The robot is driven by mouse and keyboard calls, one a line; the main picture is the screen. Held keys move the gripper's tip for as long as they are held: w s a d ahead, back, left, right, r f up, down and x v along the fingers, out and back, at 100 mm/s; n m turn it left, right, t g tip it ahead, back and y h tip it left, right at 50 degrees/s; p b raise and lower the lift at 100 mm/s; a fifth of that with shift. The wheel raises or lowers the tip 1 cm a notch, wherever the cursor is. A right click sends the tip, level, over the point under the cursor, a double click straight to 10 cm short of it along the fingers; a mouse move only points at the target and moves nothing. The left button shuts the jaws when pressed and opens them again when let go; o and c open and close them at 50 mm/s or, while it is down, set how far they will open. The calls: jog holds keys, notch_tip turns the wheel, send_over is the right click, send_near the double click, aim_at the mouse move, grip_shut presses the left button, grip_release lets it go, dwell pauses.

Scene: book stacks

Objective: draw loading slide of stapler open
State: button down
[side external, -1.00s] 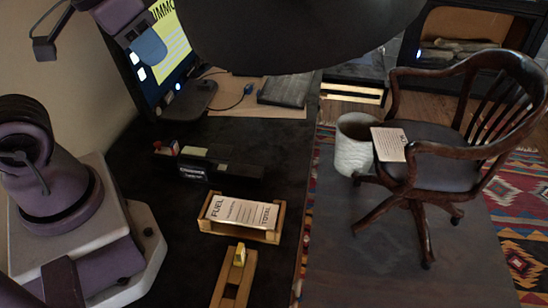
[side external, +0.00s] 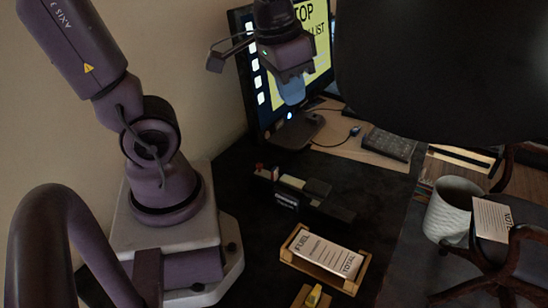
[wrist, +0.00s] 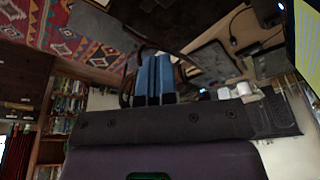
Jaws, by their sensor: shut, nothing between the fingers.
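My gripper (side external: 291,98) hangs above the dark desk, in front of the monitor, with its blue fingers pointing down. In the wrist view the two blue fingers (wrist: 154,75) stand side by side, shut with nothing between them. A long, low black object with a pale label (side external: 287,199) lies on the desk below my gripper and apart from it. It may be the stapler, but it is too dark and small to be sure. Its slide cannot be made out. No stapler is clear in the wrist view.
The monitor (side external: 318,62) and keyboard (side external: 390,144) are behind. A white basket (side external: 452,207) and a chair are to the right.

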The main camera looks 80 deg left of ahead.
jog(key=w+a+f+g, duration=0.3)
jog(key=a+f, duration=0.3)
jog(key=a, duration=0.1)
jog(key=w+a+f+m+g, duration=0.1)
jog(key=w+a+f+g, duration=0.2)
jog(key=a+f, duration=0.4)
jog(key=shift+m, duration=0.3)
jog(key=shift+f, duration=0.1)
send_near(265, 170)
notch_tip(265, 170, down, 5)
jog(key=w, duration=0.2)
jog(key=s, duration=0.2)
jog(key=shift+s+a, duration=0.1)
jog(key=shift+s, duration=0.2)
jog(key=shift+s+f, duration=0.2)
jog(key=shift+s, duration=0.35)
